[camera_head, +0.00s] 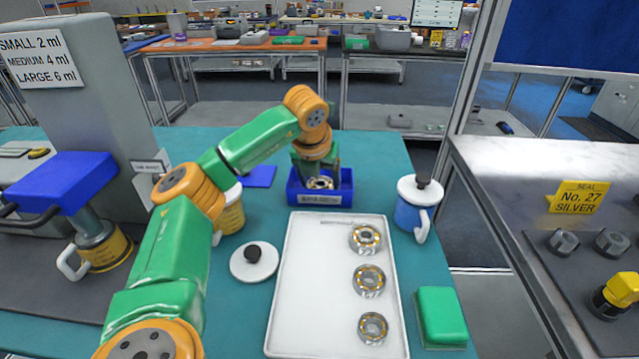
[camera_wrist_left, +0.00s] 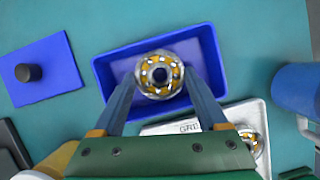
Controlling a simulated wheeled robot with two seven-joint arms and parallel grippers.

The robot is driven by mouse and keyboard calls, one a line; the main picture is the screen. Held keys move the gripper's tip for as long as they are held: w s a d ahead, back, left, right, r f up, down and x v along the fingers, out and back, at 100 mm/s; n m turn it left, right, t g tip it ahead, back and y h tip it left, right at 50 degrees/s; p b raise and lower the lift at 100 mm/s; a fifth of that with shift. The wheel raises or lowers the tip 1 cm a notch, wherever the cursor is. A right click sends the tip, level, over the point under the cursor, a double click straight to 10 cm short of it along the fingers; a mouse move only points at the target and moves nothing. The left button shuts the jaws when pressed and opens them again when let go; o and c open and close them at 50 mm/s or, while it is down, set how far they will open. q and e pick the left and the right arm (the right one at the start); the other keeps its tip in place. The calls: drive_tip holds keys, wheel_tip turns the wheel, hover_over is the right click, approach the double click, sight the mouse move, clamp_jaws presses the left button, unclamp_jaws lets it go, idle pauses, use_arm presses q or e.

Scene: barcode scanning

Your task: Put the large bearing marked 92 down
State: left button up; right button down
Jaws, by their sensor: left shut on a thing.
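My left gripper (camera_head: 318,173) is shut on a large bearing (camera_wrist_left: 160,74), a metal ring with yellow-orange rollers. Its two fingers press on opposite sides of the ring in the left wrist view. The bearing also shows in the head view (camera_head: 320,184), at the opening of a small blue bin (camera_head: 320,201). In the left wrist view the bin (camera_wrist_left: 104,75) surrounds most of it; I cannot tell whether it touches the floor. No mark on this bearing is readable. My right gripper is not in view.
A white tray (camera_head: 312,285) holds three bearings in a column along its right side. A blue mug with a white lid (camera_head: 412,215) stands right of the bin. A yellow mug (camera_head: 231,212) is left, a loose lid (camera_head: 254,262) and a green block (camera_head: 441,318) nearer.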

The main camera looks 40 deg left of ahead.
use_arm(q)
drive_tip(key=shift+f, duration=0.35)
drive_tip(key=o, duration=1.6)
drive_tip(key=shift+r, duration=0.25)
drive_tip(key=p+v, duration=0.2)
drive_tip(key=v, duration=0.9)
drive_tip(key=shift+s+d+r, duration=0.1)
drive_tip(key=shift+s+r, duration=0.15)
drive_tip(key=shift+r, duration=0.1)
